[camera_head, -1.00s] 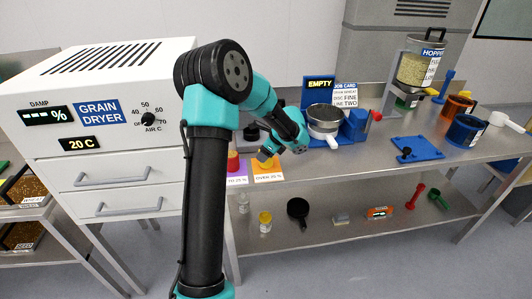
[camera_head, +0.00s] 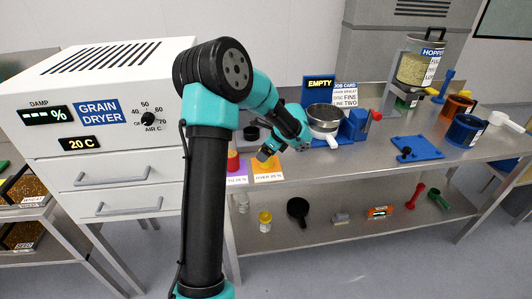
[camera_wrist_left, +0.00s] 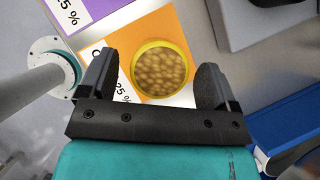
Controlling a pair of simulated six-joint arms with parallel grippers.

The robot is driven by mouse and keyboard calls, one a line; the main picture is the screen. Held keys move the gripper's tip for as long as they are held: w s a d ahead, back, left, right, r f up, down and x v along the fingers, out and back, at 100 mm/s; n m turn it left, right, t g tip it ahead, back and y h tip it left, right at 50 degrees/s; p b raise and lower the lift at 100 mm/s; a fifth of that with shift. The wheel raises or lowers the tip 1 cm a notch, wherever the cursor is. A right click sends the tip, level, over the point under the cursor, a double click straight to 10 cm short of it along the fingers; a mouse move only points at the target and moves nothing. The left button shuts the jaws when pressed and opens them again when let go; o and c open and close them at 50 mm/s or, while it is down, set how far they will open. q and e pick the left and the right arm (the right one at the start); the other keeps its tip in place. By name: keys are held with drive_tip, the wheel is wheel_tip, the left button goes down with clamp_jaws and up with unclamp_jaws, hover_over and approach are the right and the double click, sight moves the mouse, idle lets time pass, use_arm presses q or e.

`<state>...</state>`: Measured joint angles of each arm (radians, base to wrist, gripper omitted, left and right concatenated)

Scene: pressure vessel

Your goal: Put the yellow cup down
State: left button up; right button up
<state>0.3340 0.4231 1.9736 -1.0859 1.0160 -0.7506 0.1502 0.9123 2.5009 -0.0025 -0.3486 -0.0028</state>
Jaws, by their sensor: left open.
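The yellow cup (camera_wrist_left: 160,70), round and filled with tan grains, stands on the orange card (camera_wrist_left: 124,48) in the left wrist view. My left gripper (camera_wrist_left: 152,85) is open, with one finger on each side of the cup. A gap shows between the cup and the left finger; the right finger is close to the rim. In the head view my left gripper (camera_head: 267,156) is low over the orange card (camera_head: 265,171) labelled "OVER 25 %", and I cannot make out the cup there. My right gripper is not in view.
The grain dryer (camera_head: 110,110) stands further left. A white-handled pan (camera_head: 326,117) sits to the right. A blue plate (camera_head: 417,148) lies further right, with bare bench before it.

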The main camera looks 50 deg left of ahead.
use_arm(q)
drive_tip(key=v, duration=1)
drive_tip(key=shift+d+r, duration=0.15)
drive_tip(key=shift+r, duration=0.2)
drive_tip(key=shift+w, duration=0.1)
